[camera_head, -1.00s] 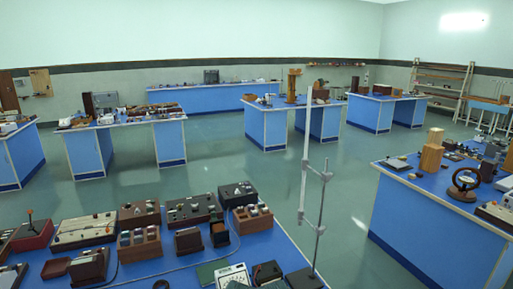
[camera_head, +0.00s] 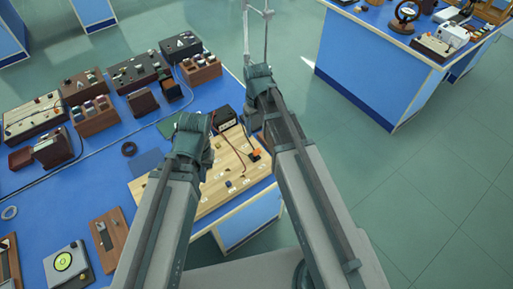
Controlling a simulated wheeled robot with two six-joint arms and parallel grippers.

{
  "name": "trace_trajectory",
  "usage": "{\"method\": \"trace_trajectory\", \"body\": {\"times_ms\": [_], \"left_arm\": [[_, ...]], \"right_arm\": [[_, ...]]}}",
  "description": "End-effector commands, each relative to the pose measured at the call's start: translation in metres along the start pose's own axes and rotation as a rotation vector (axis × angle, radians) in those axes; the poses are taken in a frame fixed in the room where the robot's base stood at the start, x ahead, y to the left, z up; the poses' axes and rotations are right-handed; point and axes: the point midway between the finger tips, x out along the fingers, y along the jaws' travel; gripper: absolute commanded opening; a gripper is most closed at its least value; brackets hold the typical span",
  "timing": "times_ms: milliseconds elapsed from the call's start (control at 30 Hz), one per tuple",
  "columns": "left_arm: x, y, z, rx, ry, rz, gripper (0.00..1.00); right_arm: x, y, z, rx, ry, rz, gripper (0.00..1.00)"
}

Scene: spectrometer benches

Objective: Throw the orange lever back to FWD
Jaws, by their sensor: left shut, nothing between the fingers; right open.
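A pale wooden board (camera_head: 240,172) lies at the near edge of the blue bench, between my two arms. A small orange part (camera_head: 254,154), which looks like the orange lever, is on its right side, beside my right forearm. Its throw position and any FWD lettering are too small to read. My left gripper (camera_head: 203,125) is shut and empty, over the far left part of the board. The arms hide parts of the board.
Boxes of components (camera_head: 95,116) and a dark meter box (camera_head: 223,118) stand on the bench (camera_head: 60,200).

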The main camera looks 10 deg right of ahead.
Motion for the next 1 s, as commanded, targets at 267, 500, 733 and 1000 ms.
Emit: {"method": "trace_trajectory", "body": {"times_ms": [267, 500, 733, 1000], "left_arm": [[0.032, 0.003, -0.002, 0.003, 0.0, -0.001, 0.0], [0.067, 0.006, -0.004, 0.002, 0.0, -0.001, 0.0], [0.1, 0.009, -0.006, 0.001, 0.0, -0.001, 0.0], [0.13, 0.012, -0.008, 0.001, 0.0, -0.001, 0.0]], "right_arm": [[0.032, 0.0, 0.0, 0.0, 0.0, 0.0, 0.7], [0.067, 0.0, 0.0, 0.0, 0.0, 0.0, 0.7], [0.1, 0.0, 0.0, 0.0, 0.0, 0.0, 0.7], [0.131, 0.0, 0.0, 0.0, 0.0, 0.0, 0.7]]}}
